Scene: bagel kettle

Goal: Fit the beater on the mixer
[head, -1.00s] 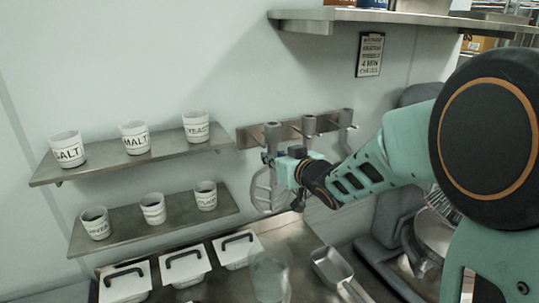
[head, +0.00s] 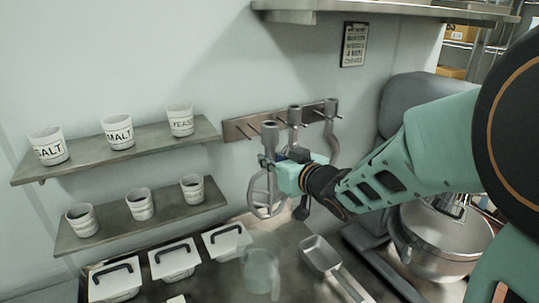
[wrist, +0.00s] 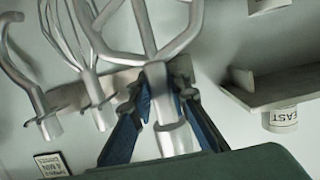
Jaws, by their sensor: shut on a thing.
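The grey flat beater (head: 269,138) is upright in front of the left end of the wall rack, its open frame hanging down. My gripper (head: 284,165) is shut on its shaft. In the wrist view my gripper (wrist: 165,100) has its blue-lined fingers on both sides of the beater's (wrist: 156,75) shaft, below the frame in that upside-down picture. The beater appears clear of its peg, close to the rack. The grey mixer (head: 408,92) stands at the right, partly behind my arm. Its fitting point is hidden.
The rack (head: 238,131) also carries a whisk (wrist: 88,65) and a hook (wrist: 35,90). The mixer bowl (head: 440,245) is below my arm. A scoop (head: 321,254) and a clear container (head: 260,270) stand on the counter. Shelves with labelled cups (head: 119,132) are left.

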